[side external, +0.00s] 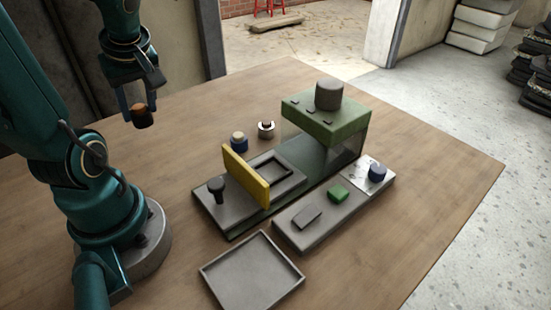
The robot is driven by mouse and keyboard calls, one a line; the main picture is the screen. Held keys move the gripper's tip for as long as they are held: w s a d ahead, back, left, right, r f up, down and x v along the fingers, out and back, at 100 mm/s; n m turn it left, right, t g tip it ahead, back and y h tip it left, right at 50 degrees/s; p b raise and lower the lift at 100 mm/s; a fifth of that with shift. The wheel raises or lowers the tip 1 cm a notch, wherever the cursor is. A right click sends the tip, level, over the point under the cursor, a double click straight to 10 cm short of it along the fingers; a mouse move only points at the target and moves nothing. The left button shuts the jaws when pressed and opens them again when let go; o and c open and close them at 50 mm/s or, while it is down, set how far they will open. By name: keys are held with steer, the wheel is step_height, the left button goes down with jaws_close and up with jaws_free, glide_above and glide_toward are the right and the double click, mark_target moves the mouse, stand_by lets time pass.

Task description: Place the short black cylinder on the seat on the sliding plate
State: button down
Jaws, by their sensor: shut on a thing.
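My gripper (139,108) is at the upper left, above the table. It is shut on a short black cylinder (143,120) with an orange-brown top, held upright clear of the table. The sliding plate (236,204) is a grey slab on a dark green base in the middle. A dark square frame on it, which looks like the seat (291,173), shows no part in it. A yellow upright plate (246,178) stands in front of the frame and hides some of it. A black knob (217,187) stands at the plate's near left end.
A green press head (325,122) with a dark cylinder (328,94) rises behind the seat. A blue cylinder (239,143) and a silver one (266,132) stand left of the base. A grey panel (325,217) and an empty tray (251,271) lie nearer.

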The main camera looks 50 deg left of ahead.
steer(key=shift+w+d+m+t, duration=0.2)
steer(key=shift+w+m+t, duration=0.1)
steer(key=shift+m, duration=0.5)
steer(key=w+d+r+m+t+h, duration=0.2)
steer(key=w+d+m+t+h, duration=0.2)
steer(key=w+d+m, duration=0.65)
steer(key=w+d+f+m, duration=0.1)
steer(key=d+f, duration=0.1)
steer(key=w+d+f+m, duration=0.2)
steer(key=d, duration=0.1)
steer(key=w+d+f+m, duration=0.1)
steer(key=w+d+f, duration=0.1)
steer(key=d+f, duration=0.1)
steer(key=shift+m, duration=0.25)
steer(key=shift+f, duration=1.9)
steer(key=shift+f, duration=0.15)
steer(key=shift+c, duration=1.7)
jaws_free()
